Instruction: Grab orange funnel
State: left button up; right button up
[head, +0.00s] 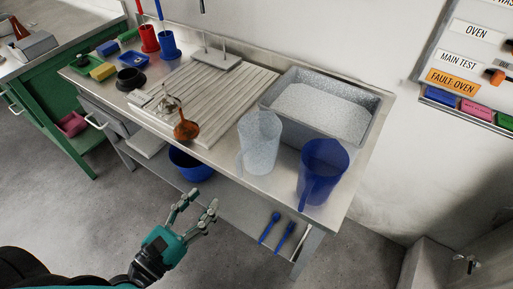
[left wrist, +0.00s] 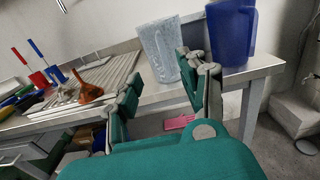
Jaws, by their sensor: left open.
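The orange funnel (head: 186,129) lies near the front edge of the ribbed draining board on the metal workbench. It also shows in the left wrist view (left wrist: 90,92), left of my gripper's fingers. My left gripper (head: 196,207) is open and empty, in front of the bench and below its top in the head view, apart from the funnel. In the left wrist view its two fingers (left wrist: 160,85) are spread apart, with the bench edge and the clear jug behind them. My right gripper is not in view.
A clear jug (head: 260,143) and a blue jug (head: 322,171) stand right of the funnel, before a grey tray (head: 375,103) of white granules. A black bowl-like item (head: 131,80) and sponges are at left. A blue bucket (head: 191,166) sits on the lower shelf.

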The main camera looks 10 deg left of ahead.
aim_at(237, 164)
pick_arm(q)
jog(key=p+x, duration=0.3)
jog(key=x, duration=0.5)
jog(key=shift+w+r, duration=0.15)
jog(key=shift+w, duration=0.05)
jog(key=shift+w+d+p, duration=0.3)
jog(key=shift+w+p, duration=0.05)
jog(key=shift+w, duration=0.15)
jog(key=shift+w+d, duration=0.1)
jog(key=shift+w, duration=0.2)
jog(key=p+x, duration=0.2)
jog(key=x, duration=0.1)
jog(key=shift+w+d, duration=0.2)
jog(key=shift+w, duration=0.1)
jog(key=shift+w+d+f, duration=0.15)
jog(key=shift+w+f, duration=0.15)
jog(key=shift+w, duration=0.1)
jog(key=shift+s, duration=0.1)
grip_shut()
